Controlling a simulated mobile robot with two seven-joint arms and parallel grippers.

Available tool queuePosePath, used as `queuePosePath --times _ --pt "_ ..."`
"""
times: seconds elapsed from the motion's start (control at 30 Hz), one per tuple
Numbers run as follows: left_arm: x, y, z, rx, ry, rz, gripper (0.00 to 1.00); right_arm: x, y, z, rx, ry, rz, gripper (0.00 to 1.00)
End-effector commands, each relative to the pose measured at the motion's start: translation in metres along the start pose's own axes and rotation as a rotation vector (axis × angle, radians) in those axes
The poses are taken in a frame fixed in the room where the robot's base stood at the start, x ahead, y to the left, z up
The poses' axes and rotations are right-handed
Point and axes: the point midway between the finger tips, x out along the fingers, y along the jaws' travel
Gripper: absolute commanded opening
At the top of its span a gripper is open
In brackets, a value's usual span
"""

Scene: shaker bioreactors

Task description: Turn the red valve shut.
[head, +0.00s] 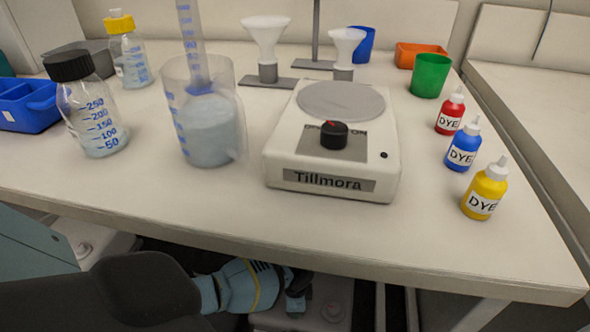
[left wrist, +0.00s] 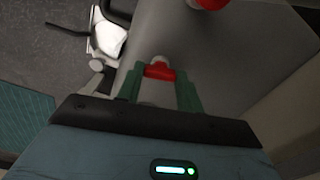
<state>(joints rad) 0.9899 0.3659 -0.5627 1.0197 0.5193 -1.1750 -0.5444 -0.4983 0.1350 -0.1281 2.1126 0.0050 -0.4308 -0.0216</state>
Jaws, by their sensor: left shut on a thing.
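The red valve (left wrist: 160,72) shows in the left wrist view as a small red piece with a pale round part behind it. My left gripper (left wrist: 158,78) has its two green fingers on either side of the red piece and is shut on it. In the head view my left arm reaches below the table's front edge, and the left gripper (head: 299,286) is small and dark there. The valve cannot be made out in the head view. My right gripper is in neither view.
The table (head: 330,232) above my left arm bears a Tillmora stirrer (head: 280,158), a beaker (head: 172,110), bottles, funnels and several dye bottles. Its front edge overhangs the arm. Another red part (left wrist: 208,3) shows at the top of the left wrist view.

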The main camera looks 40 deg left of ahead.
Motion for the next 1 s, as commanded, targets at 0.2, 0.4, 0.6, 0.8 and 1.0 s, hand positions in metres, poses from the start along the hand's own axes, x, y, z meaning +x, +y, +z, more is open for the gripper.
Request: queuePosePath --times 0.2,0.4,0.6,0.8,1.0 --pt "0.0005 0.0005 0.0005 0.132 -0.001 0.001 0.14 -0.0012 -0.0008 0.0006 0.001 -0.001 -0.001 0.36" --pt "0.0006 0.0004 0.0006 0.202 -0.001 0.001 0.14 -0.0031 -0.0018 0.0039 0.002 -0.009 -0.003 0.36" --pt "0.0006 0.0004 0.0005 0.230 -0.001 0.001 0.14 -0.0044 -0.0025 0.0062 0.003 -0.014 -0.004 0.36" --pt "0.0006 0.0005 0.0005 0.235 -0.001 0.001 0.14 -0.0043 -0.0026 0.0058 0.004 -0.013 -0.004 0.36" --pt "0.0006 0.0005 0.0004 0.235 -0.001 0.001 0.38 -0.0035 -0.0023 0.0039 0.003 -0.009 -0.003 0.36"
